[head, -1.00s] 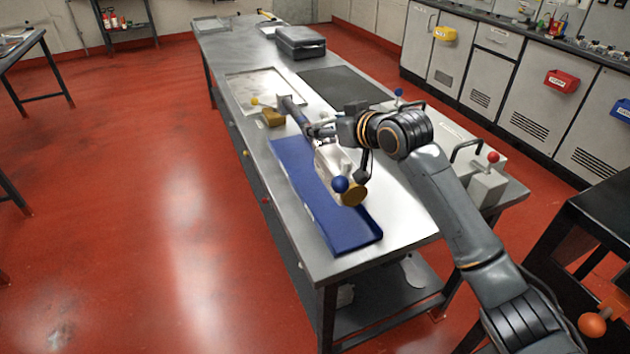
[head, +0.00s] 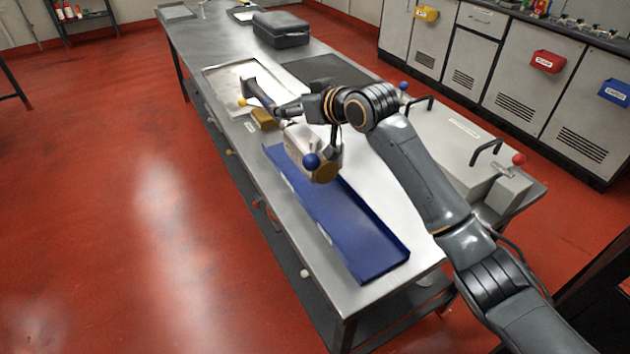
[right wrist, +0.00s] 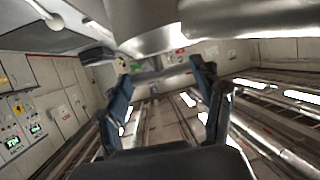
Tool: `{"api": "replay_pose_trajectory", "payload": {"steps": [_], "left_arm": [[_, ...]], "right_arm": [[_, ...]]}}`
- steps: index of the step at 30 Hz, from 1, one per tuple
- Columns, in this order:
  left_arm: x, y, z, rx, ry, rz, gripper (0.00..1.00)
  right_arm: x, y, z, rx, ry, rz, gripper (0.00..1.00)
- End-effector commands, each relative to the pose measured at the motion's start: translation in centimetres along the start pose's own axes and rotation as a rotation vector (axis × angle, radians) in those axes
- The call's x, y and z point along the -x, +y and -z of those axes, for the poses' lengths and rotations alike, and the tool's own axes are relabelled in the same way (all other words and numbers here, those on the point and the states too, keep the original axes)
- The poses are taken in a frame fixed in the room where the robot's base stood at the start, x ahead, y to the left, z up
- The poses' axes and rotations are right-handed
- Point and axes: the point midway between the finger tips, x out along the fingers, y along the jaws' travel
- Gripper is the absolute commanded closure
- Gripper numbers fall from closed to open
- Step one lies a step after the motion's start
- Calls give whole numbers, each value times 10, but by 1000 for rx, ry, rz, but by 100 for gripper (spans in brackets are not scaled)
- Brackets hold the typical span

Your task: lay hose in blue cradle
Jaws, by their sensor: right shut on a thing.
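The hose (head: 302,140) shows in the head view as a pale, thick cylinder with a brass-coloured near end and a blue ball beside that end. A dark bar (head: 256,92) lies in line beyond it; I cannot tell whether it is part of the hose. The blue cradle (head: 365,235) is a long, open tray on the steel table. The hose's near end overlaps the cradle's far part in the picture; contact is unclear. My right gripper (head: 289,108) is shut on the hose; its fingers reach a shiny cylinder (right wrist: 150,35) in the right wrist view. My left gripper is out of view.
A brass-coloured block (head: 263,118) sits beyond the cradle. A metal box (head: 450,145) with black handles stands right of it.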

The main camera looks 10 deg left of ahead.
Motion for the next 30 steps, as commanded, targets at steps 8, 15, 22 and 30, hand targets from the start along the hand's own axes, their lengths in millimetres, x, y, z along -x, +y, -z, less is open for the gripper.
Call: {"api": "replay_pose_trajectory", "payload": {"steps": [8, 15, 22, 30], "left_arm": [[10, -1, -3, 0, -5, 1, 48], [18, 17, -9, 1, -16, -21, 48], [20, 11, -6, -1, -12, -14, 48], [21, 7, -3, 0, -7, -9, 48]], "right_arm": [[36, 10, -32, 1, 5, -3, 96], [71, 18, -76, -1, 3, -2, 96], [82, 22, -116, 0, 6, -1, 96], [87, 24, -132, 1, 8, -2, 96]]}}
